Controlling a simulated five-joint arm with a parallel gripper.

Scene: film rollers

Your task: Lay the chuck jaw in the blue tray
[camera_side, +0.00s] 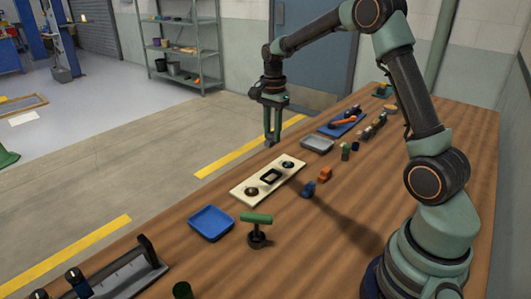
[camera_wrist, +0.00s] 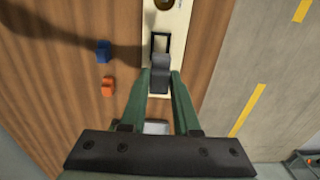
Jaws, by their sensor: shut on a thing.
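My gripper (camera_side: 272,138) is shut on the chuck jaw, a grey block, held upright between the green fingers. The chuck jaw (camera_wrist: 160,75) shows clearly in the wrist view; in the side view it is too small to make out well. The gripper is raised above the table, beyond the cream board in the side view. The blue tray (camera_side: 211,223) lies on the table to the left of the board and looks empty. The tray is not in the wrist view.
The cream board (camera_side: 240,190) has a dark square frame and round parts on it. A green-handled tool (camera_side: 257,219) stands right of the blue tray. Orange (camera_side: 325,174) and blue (camera_side: 308,189) blocks lie right of the board. A grey tray (camera_side: 317,144) lies farther back.

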